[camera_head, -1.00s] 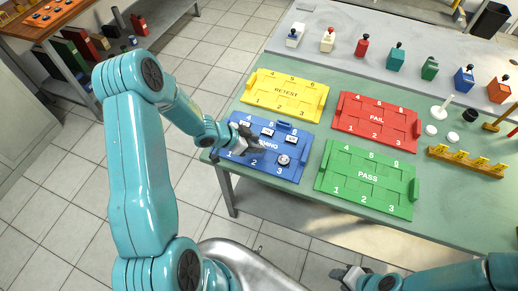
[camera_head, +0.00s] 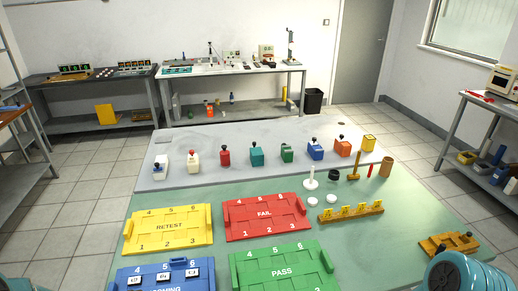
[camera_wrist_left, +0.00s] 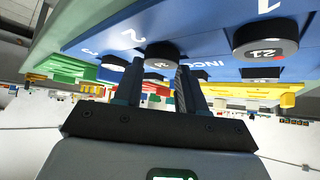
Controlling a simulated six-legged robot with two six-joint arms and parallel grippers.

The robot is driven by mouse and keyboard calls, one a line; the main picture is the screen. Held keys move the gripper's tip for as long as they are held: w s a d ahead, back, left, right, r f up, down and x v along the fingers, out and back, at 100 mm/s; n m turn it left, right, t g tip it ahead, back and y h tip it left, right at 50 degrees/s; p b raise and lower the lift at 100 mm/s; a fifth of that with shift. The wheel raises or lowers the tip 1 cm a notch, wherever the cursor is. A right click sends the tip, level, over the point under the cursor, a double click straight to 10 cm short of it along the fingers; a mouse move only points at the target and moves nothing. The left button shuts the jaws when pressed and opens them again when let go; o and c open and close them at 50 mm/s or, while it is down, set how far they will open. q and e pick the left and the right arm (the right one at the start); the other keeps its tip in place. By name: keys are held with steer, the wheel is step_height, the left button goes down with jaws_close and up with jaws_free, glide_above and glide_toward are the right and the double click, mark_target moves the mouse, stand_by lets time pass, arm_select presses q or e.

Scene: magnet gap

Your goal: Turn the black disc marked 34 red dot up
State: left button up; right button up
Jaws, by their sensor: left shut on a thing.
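The number on this disc is too small to read surely, and no red dot shows. Another black disc (camera_wrist_left: 265,42), marked with what looks like 21, sits on the tray near the 1. A third disc (camera_wrist_left: 112,64) is near the 3. In the head view only the back part of the blue tray (camera_head: 120,279) shows, with labelled pieces in its back row. My right gripper is out of view.
Behind stand several coloured knobbed blocks (camera_head: 256,155), white discs (camera_head: 312,199) and a wooden rack (camera_head: 350,212).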

arm_select(q)
steer(key=p+v, duration=0.3)
steer(key=v, duration=0.1)
steer(key=shift+c, duration=0.4)
steer(key=shift+s, duration=0.2)
steer(key=shift+w+f, duration=0.1)
steer(key=shift+w, duration=0.1)
steer(key=shift+f, duration=0.1)
